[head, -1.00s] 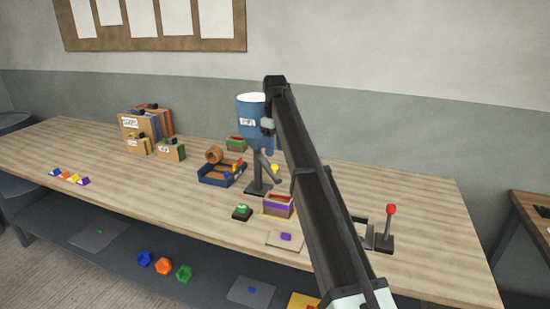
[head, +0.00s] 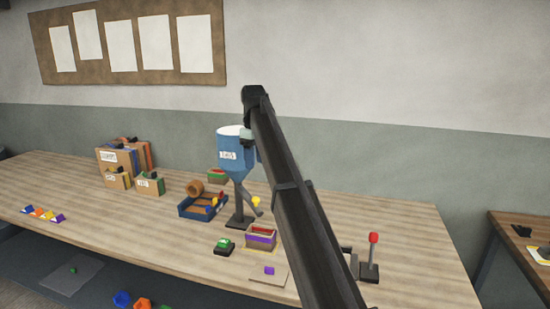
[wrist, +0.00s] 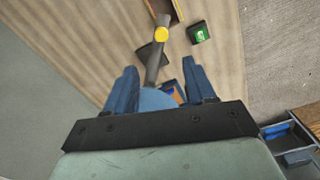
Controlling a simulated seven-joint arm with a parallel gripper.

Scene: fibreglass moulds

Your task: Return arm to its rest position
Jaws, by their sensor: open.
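My arm reaches up from the bottom right in the head view and bends down at its top. My gripper (wrist: 158,68) shows in the wrist view with its two blue fingers apart and nothing held between them. The blue hopper (head: 231,150), with a white top and a label, stands on a dark post in the head view, close to the arm's end. In the wrist view part of the blue hopper (wrist: 157,99) shows low between the fingers, beyond them. In the head view the fingers are mostly hidden or hard to tell from the hopper.
The wooden table (head: 120,225) holds a blue tray (head: 189,212), a purple-banded box (head: 260,240), a green button (head: 224,247) and a red-knobbed lever (head: 373,240). Labelled boxes (head: 117,160) stand at the back left. The table's left-front area is mostly clear.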

